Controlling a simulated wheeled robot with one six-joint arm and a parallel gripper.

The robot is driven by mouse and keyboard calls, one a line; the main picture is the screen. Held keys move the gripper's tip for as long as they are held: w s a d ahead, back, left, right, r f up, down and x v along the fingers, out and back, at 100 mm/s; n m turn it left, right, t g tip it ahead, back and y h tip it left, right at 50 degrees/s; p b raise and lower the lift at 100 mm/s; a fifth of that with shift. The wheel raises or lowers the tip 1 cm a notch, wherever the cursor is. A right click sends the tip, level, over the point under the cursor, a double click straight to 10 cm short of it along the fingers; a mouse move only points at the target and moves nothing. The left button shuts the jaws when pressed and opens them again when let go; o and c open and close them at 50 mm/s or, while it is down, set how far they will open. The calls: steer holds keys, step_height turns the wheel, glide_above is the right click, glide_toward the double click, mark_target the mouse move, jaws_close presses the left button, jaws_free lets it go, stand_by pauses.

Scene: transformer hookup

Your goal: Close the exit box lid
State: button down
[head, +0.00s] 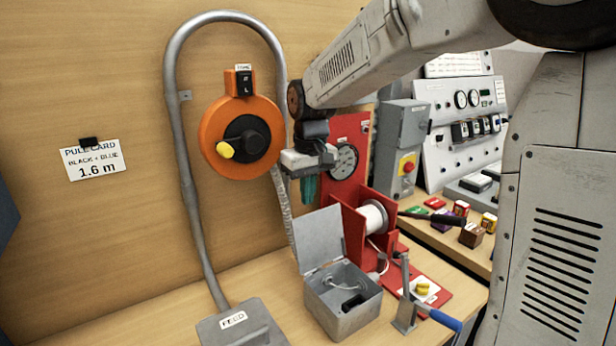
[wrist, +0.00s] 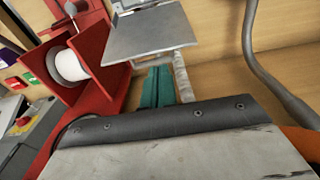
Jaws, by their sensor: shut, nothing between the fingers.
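The exit box (head: 343,318) is a small grey metal box on the wooden bench in the head view. Its lid (head: 318,240) stands open, raised at the back left side of the box. A cable end and a dark piece show inside the box. My gripper (head: 309,199) has teal fingers and hangs above and behind the raised lid, apart from it as far as I can tell. In the wrist view the teal fingertips (wrist: 160,72) are together and empty, just below the grey lid plate (wrist: 150,32). Most of the box is out of the wrist view.
A red stand with a white spool (head: 374,217) is right of the box. A clamp with a blue handle (head: 445,320) stands at front right. A grey conduit (head: 186,170) runs down to the FEED box (head: 240,325). An orange reel (head: 240,138) is on the wall.

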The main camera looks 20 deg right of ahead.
mark_target(315, 236)
steer(key=shift+w+f, duration=0.1)
steer(key=shift+f, duration=1.35)
